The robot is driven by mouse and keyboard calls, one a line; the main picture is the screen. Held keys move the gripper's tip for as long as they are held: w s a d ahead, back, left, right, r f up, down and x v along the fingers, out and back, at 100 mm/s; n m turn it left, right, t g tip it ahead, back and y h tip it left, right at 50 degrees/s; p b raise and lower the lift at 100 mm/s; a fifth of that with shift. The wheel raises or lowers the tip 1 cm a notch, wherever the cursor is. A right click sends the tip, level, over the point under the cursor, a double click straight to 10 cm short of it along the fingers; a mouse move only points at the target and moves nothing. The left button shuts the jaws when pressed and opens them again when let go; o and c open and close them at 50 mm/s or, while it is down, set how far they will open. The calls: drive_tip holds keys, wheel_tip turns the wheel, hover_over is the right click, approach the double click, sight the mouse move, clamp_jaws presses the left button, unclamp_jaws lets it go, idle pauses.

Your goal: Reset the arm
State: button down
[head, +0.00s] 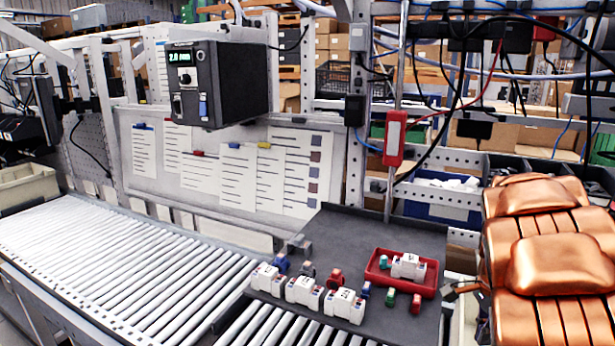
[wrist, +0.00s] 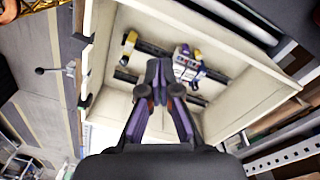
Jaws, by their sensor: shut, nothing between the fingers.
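My gripper (wrist: 158,72) shows in the wrist view with its dark purple-black fingers together and nothing between them. It points toward the inside of a cream open-topped box (wrist: 105,45). Inside the box are dark rails and a white module (wrist: 186,66) with yellow and blue parts around it. The fingers appear in front of the box interior; the distance to it is hard to judge. I cannot make out my gripper clearly in the head view.
In the head view, a roller conveyor (head: 110,265) runs along the left. A dark mat (head: 350,240) carries several white modules (head: 304,292), small coloured parts and a red tray (head: 427,286). A black display unit (head: 235,85) hangs above. A red device (head: 394,140) is on a post.

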drive_tip(key=s+a+n, duration=0.9)
drive_tip(key=s, duration=0.4)
drive_tip(key=s+a+n+g, duration=0.1)
drive_tip(key=s+a+n, duration=0.8)
drive_tip(key=s, duration=0.5)
drive_tip(key=shift+s+a+r, duration=0.3)
drive_tip(key=shift+a, duration=0.05)
